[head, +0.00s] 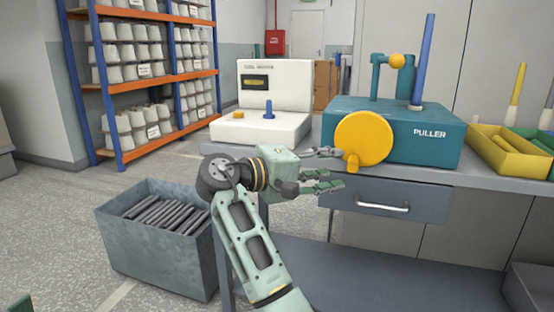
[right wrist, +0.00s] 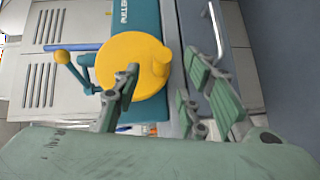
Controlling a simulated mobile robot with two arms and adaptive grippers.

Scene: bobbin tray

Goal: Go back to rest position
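My right gripper (head: 333,169) is at the table's front edge, just left of and below the yellow disc of the teal puller machine (head: 432,134). Its two fingers are spread apart, with nothing between them. It also shows open and empty in the right wrist view (right wrist: 162,72), with the yellow disc beyond the fingers. Whether a finger touches the disc I cannot tell. Of my left arm, at most a small dark green piece shows at the bottom left corner of the head view; its fingers cannot be made out.
The grey table (head: 480,178) has a drawer (head: 385,199) below it. A white machine (head: 275,85) stands left of the puller, and a yellow bin (head: 505,150) right of it. A grey crate of dark rods (head: 165,255) stands on the floor; a bobbin shelf (head: 150,75) is behind.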

